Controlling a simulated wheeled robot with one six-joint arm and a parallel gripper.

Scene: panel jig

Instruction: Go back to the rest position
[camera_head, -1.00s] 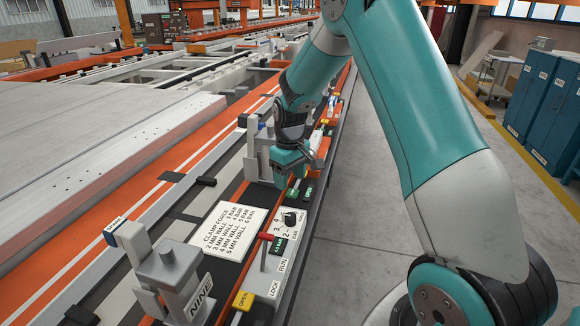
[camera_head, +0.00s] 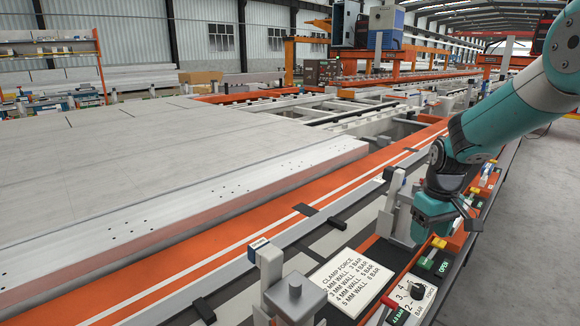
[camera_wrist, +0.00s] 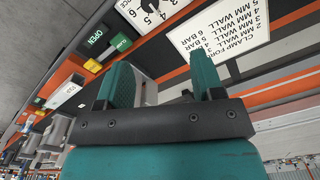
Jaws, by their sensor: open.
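My gripper (camera_head: 432,222) is at the right in the head view, at the end of my teal arm, above the control strip of the jig. In the wrist view my gripper (camera_wrist: 162,82) shows two teal fingers spread apart with nothing between them. The clamp force card (camera_head: 350,282) lies left of and nearer than the gripper. The OPEN label (camera_wrist: 95,37) also shows upside down in the wrist view.
Another clamp (camera_head: 393,205) stands left of my gripper. An orange rail (camera_head: 240,246) borders the large grey panel (camera_head: 150,170). Clear floor (camera_head: 545,240) is at the right.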

